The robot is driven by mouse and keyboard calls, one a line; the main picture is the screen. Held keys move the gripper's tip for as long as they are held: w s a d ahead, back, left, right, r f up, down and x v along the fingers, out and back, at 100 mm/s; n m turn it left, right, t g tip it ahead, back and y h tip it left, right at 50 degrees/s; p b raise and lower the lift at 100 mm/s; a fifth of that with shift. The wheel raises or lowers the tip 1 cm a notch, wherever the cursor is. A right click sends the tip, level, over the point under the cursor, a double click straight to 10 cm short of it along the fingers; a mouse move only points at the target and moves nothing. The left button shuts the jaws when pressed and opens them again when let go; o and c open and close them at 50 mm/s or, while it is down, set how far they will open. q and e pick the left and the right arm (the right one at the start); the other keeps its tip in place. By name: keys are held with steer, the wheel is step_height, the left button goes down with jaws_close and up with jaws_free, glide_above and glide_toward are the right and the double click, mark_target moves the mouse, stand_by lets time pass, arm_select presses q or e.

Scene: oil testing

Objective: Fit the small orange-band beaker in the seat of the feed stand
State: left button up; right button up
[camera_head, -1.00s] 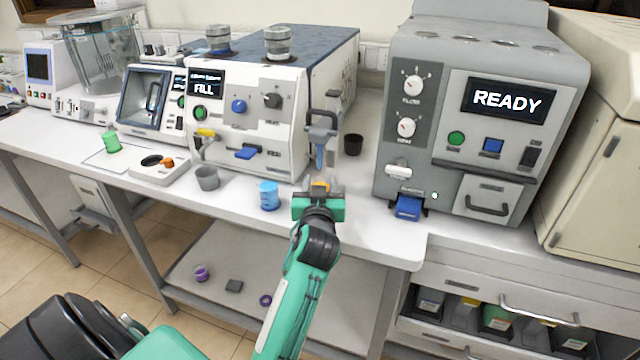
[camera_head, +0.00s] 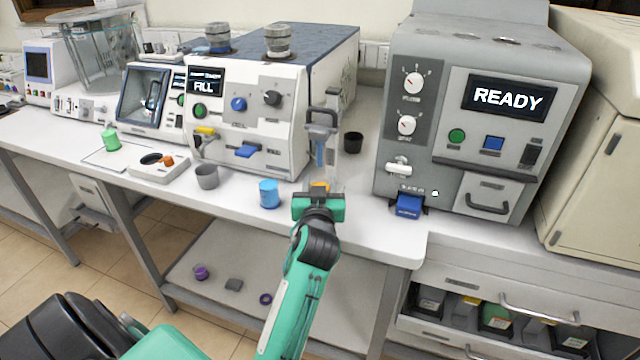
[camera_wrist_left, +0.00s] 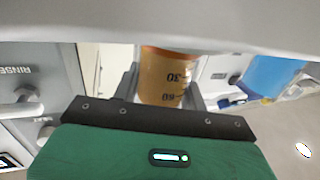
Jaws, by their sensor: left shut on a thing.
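My left gripper (camera_head: 319,193) is shut on the small orange-band beaker (camera_head: 320,186), at the front part of the bench. In the left wrist view the beaker (camera_wrist_left: 165,78) is amber, with dark scale marks, between the two fingers; its upper end is hidden by a pale grey surface. An upright stand (camera_head: 322,128) with a dark handle, a blue part and clear panels rises just behind the gripper; I take it for the feed stand. Its seat is hidden, and I cannot tell whether the beaker touches it. My right gripper is not in view.
A blue beaker (camera_head: 269,194) and a grey cup (camera_head: 207,177) stand left of the gripper. A black cup (camera_head: 353,144) stands behind it. The white FILL machine (camera_head: 245,120) is to the left, the grey READY machine (camera_head: 465,120) to the right.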

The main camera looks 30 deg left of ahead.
arm_select(q)
steer(key=shift+f, duration=0.45)
steer(key=o, duration=1.1)
